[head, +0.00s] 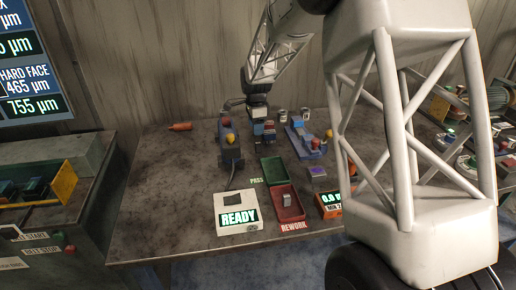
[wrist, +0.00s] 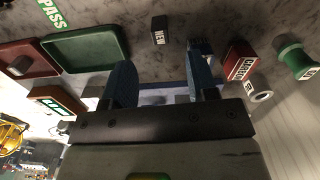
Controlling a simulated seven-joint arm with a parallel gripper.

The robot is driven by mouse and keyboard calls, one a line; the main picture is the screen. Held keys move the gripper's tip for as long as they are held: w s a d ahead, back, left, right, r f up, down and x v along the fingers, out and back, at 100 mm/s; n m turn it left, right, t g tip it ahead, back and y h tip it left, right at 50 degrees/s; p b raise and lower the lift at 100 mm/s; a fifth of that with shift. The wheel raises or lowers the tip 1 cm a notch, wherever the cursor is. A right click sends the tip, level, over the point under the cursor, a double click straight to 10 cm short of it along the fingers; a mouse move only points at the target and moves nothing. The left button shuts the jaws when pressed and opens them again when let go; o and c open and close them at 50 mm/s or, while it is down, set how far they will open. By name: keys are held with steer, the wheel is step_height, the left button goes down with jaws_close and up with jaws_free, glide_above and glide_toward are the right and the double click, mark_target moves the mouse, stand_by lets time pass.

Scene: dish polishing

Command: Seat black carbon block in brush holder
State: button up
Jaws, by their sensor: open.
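In the wrist view, a small dark block marked NEW (wrist: 159,36) lies on the table ahead of my fingers. It may be the carbon block; I cannot be sure. My gripper (wrist: 163,82) is open, its two blue fingers apart, with nothing visibly held. A blue and pale piece (wrist: 160,97) shows low behind the fingers, mostly hidden by the gripper body. In the head view my gripper (head: 264,138) is at the back middle of the table, between two blue fixtures. I cannot tell for certain which part is the brush holder.
The left fixture (head: 231,150) and right fixture (head: 303,137) stand close by. A green tray (head: 272,170) and a red REWORK tray (head: 289,210) holding a grey block lie in front. A READY box (head: 237,213) is nearer. The wrist view shows a red labelled box (wrist: 240,62) and green spool (wrist: 292,60).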

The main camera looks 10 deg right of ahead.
mark_target(257, 143)
steer(key=shift+f, duration=1.3)
steer(key=shift+d+f, duration=0.1)
steer(key=shift+f, duration=2.5)
jaws_close()
steer(key=shift+r, duration=0.1)
step_height(257, 143, up, 10)
